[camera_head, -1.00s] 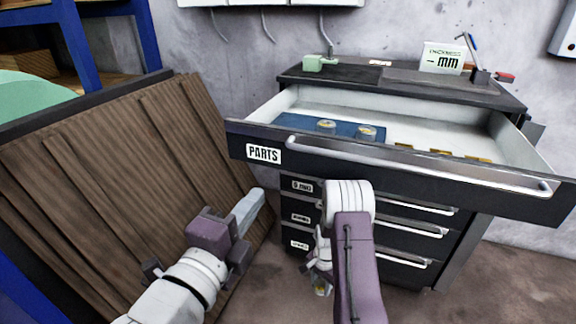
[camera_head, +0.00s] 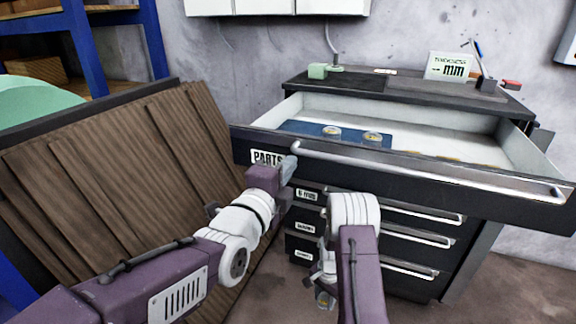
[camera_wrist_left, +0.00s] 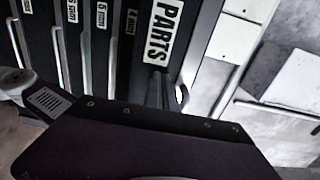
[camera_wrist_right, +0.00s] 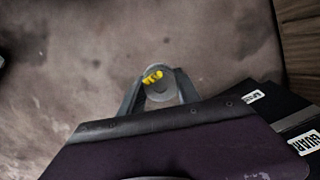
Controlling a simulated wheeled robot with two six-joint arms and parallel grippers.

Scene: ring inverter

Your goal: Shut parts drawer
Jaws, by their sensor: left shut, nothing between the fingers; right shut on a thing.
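The parts drawer (camera_head: 400,180) is pulled well out of the black cabinet, with its PARTS label at the left of its front and a long silver bar handle (camera_head: 430,173). My left gripper (camera_head: 289,167) is shut and empty, at the drawer front by the label and the handle's left end. Its fingers show beside the PARTS label in the left wrist view (camera_wrist_left: 160,92); I cannot tell whether they touch. My right gripper (camera_wrist_right: 158,88) points down, low in front of the cabinet, shut on a round grey ring piece with yellow marking (camera_wrist_right: 160,82).
Inside the drawer are a blue mat (camera_head: 302,127), two round ring pieces and several yellow items at the right. Narrower shut drawers (camera_head: 400,238) sit below. A brown wooden panel (camera_head: 110,190) leans at the left. The cabinet top holds a mm display (camera_head: 449,66).

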